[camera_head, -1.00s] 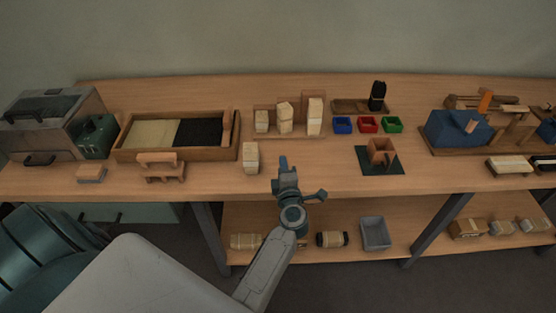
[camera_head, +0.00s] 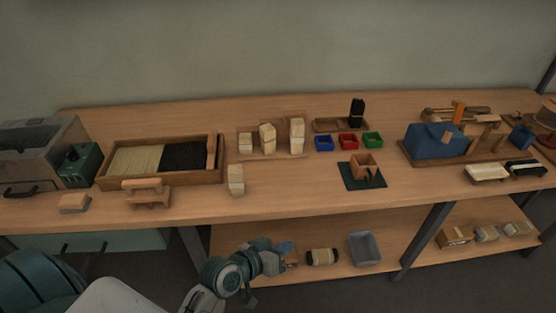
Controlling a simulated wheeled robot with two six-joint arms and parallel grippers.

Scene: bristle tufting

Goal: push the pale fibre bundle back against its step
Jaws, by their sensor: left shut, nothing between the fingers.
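I cannot tell for certain which is the one named. My left gripper (camera_head: 286,253) is shut and empty, low in front of the bench at lower-shelf height, below the lone bundle and well apart from it. My right gripper is not in view.
A wooden tray (camera_head: 218,174) of pale and black fibres lies left of the lone bundle. Blue, red and green bins (camera_head: 349,143) and a block on a dark mat (camera_head: 376,183) are to the right. A dark-ended bundle (camera_head: 322,256) and grey bin (camera_head: 364,249) occupy the lower shelf.

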